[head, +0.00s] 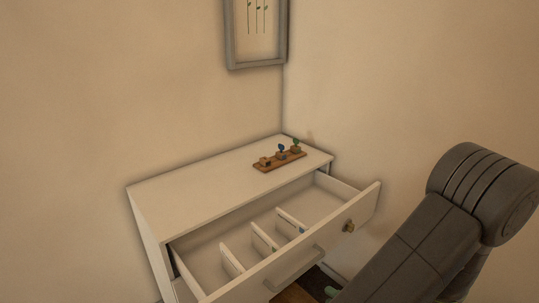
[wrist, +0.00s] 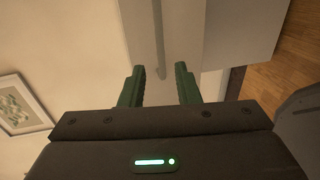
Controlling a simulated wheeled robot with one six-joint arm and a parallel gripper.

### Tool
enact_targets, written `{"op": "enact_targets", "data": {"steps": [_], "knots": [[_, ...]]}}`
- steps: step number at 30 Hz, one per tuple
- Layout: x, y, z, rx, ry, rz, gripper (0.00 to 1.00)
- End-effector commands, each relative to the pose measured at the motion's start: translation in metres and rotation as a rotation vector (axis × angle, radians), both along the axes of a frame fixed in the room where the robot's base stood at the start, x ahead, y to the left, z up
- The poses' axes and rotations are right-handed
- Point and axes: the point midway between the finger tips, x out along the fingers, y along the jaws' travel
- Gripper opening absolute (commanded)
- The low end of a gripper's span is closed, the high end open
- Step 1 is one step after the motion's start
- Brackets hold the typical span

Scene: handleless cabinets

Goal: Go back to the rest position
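My gripper (wrist: 159,69) shows in the wrist view with its two green fingers apart and nothing between them. Beyond the fingers is a pale panel with a long thin bar (wrist: 159,40), and the fingers look clear of it. In the head view my dark arm comes in from the lower right. A small green part at the bottom edge may be a fingertip; the rest of the gripper is hidden there. The white drawer (head: 240,291) of the cabinet (head: 215,187) stands open, with dividers inside and a bar handle (head: 293,269) on its front.
A wooden tray (head: 264,168) with small plant-like pieces stands on the cabinet top. A brown knob-like piece (head: 348,226) is on the drawer front. Walls close off the back and right. Wood floor (wrist: 282,70) shows at right in the wrist view.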

Motion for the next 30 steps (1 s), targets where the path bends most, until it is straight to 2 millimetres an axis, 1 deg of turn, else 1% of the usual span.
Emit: {"op": "enact_targets", "data": {"steps": [5, 21, 27, 30], "knots": [[0.015, 0.012, -0.005, 0.001, 0.001, 0.005, 0.29], [0.082, 0.061, -0.022, -0.001, -0.001, 0.004, 0.29], [0.099, 0.072, -0.026, 0.000, 0.000, 0.002, 0.29], [0.104, 0.076, -0.027, -0.001, 0.000, 0.001, 0.29]]}}
